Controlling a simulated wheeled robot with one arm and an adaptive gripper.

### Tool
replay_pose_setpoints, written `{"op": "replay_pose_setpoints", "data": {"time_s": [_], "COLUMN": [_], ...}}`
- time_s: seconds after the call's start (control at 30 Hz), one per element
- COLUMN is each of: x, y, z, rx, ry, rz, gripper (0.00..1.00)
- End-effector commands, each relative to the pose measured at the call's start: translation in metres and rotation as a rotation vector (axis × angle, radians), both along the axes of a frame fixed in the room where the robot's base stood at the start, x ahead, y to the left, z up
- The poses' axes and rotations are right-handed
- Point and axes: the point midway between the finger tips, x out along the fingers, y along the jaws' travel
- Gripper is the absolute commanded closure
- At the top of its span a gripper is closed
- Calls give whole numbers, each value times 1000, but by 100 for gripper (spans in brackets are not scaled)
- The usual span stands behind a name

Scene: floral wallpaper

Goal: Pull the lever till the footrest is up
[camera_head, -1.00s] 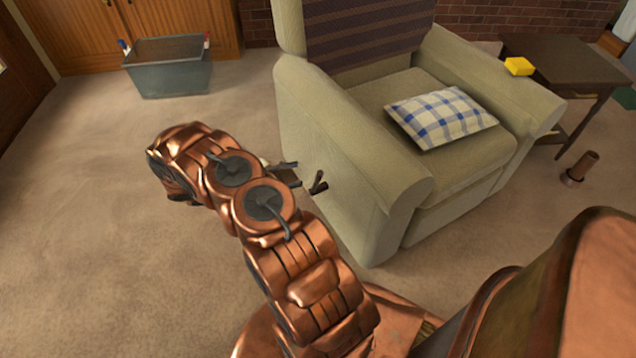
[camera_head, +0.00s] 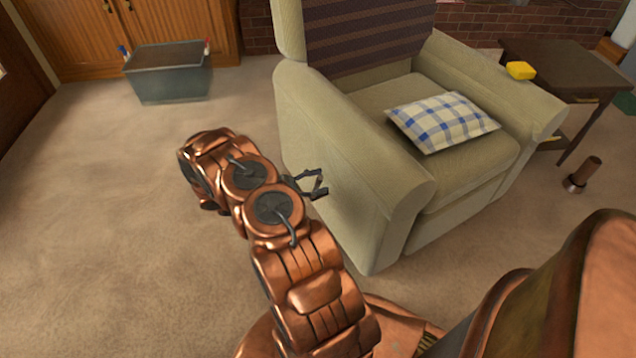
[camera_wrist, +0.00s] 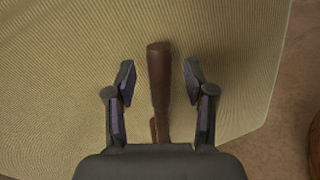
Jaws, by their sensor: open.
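A beige armchair (camera_head: 345,175) stands at centre right, its near side facing my arm. Its front panel (camera_head: 450,215) hangs down below the seat, so the footrest is down. The lever (camera_wrist: 159,78) is a brown wooden handle against the chair's ribbed side in the wrist view. My gripper (camera_wrist: 158,74) is open, with one finger on each side of the lever and a visible gap to both. In the head view my gripper (camera_head: 318,184) is beside the chair's near side, and I cannot make out the lever there.
A checked cushion (camera_head: 440,121) lies on the seat. A grey bin (camera_head: 168,75) is back left. The carpet (camera_head: 90,200) left is clear.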

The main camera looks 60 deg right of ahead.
Motion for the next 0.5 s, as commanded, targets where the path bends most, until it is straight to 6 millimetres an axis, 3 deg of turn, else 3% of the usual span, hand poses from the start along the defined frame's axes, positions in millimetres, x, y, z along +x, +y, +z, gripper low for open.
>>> {"op": "replay_pose_setpoints", "data": {"time_s": [0.3, 0.5], "x": [-2, -2], "y": [-2, -2], "z": [0, 0], "rx": [1, 1], "ry": [1, 0], "rz": [0, 0], "gripper": [46, 66]}}
